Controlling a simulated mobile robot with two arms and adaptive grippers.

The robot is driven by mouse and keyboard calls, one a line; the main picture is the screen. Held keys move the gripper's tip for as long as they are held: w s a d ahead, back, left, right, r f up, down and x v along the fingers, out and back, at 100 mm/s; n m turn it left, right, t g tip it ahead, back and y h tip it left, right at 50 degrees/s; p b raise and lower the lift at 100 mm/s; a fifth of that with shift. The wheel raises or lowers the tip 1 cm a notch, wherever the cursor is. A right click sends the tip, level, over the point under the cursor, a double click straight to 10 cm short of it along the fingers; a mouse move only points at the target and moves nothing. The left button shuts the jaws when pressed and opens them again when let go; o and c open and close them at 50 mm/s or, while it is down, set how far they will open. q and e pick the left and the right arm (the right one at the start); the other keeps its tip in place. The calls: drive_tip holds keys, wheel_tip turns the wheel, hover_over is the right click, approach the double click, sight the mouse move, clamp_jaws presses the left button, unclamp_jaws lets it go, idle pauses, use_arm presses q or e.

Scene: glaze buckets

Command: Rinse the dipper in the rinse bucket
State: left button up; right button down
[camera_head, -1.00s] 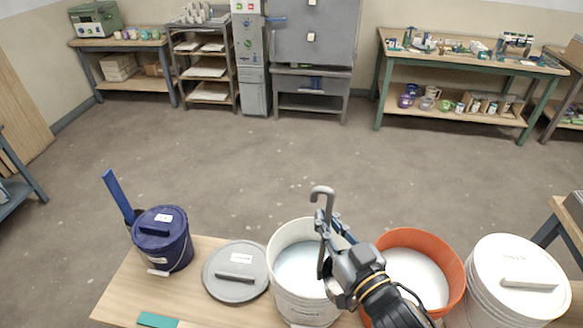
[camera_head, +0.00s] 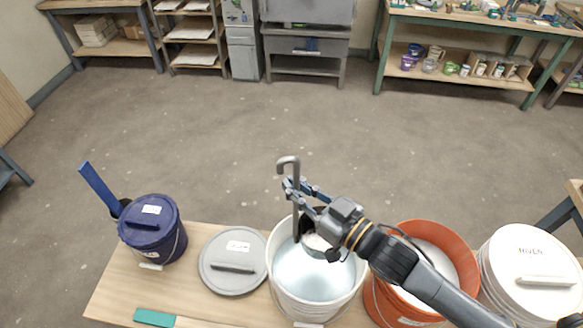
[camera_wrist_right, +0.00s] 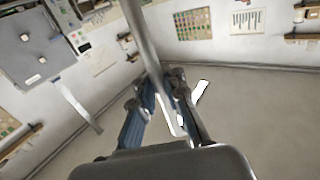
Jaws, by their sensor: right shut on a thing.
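The dipper (camera_head: 296,200) is a grey rod with a hooked top, and its rod also shows in the wrist view (camera_wrist_right: 140,40). My right gripper (camera_head: 298,192) is shut on the upper rod, and its blue-grey fingers show in the wrist view (camera_wrist_right: 163,112). The dipper hangs nearly upright over the far part of a white bucket (camera_head: 290,298) of pale bluish liquid. A dark-rimmed cup (camera_head: 314,246) shows at its low end, partly behind my wrist. I cannot tell whether the cup touches the liquid. My left gripper is out of view.
An orange bucket (camera_head: 385,300) of whitish liquid stands close on the right, partly under my right arm. A lidded white bucket (camera_head: 528,255) is farther right. A grey lid (camera_head: 233,275) and a lidded blue bucket (camera_head: 155,225) stand left on the wooden table (camera_head: 112,290).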

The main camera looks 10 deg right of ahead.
sight(294, 206)
drive_tip(key=f+b, duration=0.6)
drive_tip(key=shift+w+f, duration=0.35)
drive_tip(key=shift+f, duration=0.05)
drive_tip(key=shift+f+b, duration=0.35)
drive_tip(key=shift+f, duration=0.05)
use_arm(q)
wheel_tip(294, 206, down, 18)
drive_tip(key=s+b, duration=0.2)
drive_tip(key=b, duration=0.9)
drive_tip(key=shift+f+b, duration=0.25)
drive_tip(key=shift+b, duration=0.05)
use_arm(e)
wheel_tip(294, 206, down, 19)
drive_tip(key=w+m+g, duration=0.1)
drive_tip(key=w, duration=0.1)
drive_tip(key=shift+w+h, duration=0.15)
drive_tip(key=shift+h, duration=0.25)
idle(0.8)
